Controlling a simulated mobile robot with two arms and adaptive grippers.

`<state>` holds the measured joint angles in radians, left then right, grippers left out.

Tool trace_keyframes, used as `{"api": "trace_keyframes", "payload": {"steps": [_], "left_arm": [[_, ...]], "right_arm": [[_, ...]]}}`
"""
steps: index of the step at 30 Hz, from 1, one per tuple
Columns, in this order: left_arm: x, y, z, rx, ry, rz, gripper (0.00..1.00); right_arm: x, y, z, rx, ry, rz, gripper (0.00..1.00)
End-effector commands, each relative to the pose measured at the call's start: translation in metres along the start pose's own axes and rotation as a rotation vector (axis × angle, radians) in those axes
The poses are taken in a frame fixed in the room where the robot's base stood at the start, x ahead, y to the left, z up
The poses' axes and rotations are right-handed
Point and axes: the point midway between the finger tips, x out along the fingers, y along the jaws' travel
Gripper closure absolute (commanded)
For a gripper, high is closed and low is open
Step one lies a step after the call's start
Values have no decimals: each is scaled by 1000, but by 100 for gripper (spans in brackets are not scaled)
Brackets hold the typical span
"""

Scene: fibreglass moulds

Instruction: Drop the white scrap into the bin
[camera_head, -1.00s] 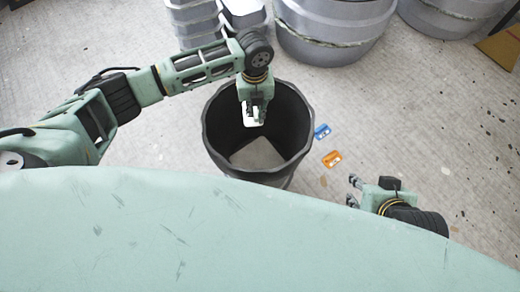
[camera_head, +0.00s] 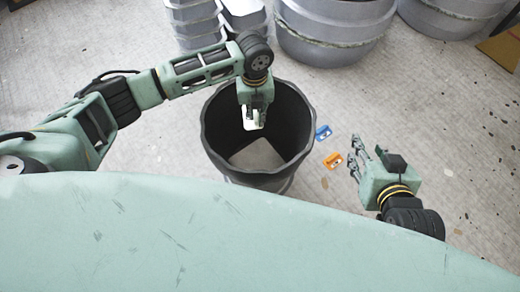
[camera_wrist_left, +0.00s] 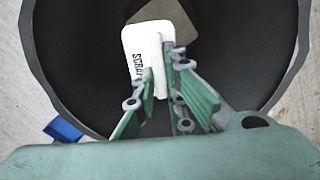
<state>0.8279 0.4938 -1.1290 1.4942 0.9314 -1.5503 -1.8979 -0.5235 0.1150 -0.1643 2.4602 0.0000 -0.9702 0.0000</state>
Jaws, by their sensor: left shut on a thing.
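The black bin (camera_head: 298,112) stands open on the floor in the middle of the head view, with a pale patch at its bottom. My left gripper (camera_head: 253,124) points down over the bin's mouth. It is shut on the white scrap (camera_head: 247,117), a small white piece. In the left wrist view the white scrap (camera_wrist_left: 146,48) shows its printed lettering between the fingers (camera_wrist_left: 155,95), with the dark bin interior behind it. My right gripper (camera_head: 354,157) is to the right of the bin, with its fingers spread apart and nothing between them.
A blue tag (camera_head: 323,132) and an orange tag (camera_head: 332,161) lie on the floor right of the bin. Grey stacked tubs (camera_head: 335,35) and pale trays (camera_head: 197,22) stand behind it. Floor at the right is mostly clear.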

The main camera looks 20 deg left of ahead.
Motion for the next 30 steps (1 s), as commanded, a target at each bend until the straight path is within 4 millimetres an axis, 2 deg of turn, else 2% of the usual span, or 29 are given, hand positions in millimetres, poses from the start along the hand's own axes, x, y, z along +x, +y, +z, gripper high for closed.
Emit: {"api": "trace_keyframes", "payload": {"steps": [2,3,10,18,22,26,30], "left_arm": [[0,0,0,0,0,0,100],[0,0,0,0,0,0,88],[0,0,0,0,0,0,68],[0,0,0,0,0,0,68],[-7,0,1,0,-1,-1,68],[-28,0,1,0,-4,-2,68],[-59,-1,1,2,-4,-3,68]], "right_arm": [[0,0,0,0,0,0,60],[0,0,0,0,-1,0,60],[0,0,0,0,-1,0,60],[0,0,0,0,-2,0,60],[0,0,0,0,-2,0,60],[0,0,0,0,-2,0,60],[0,0,0,0,-2,0,60]]}}
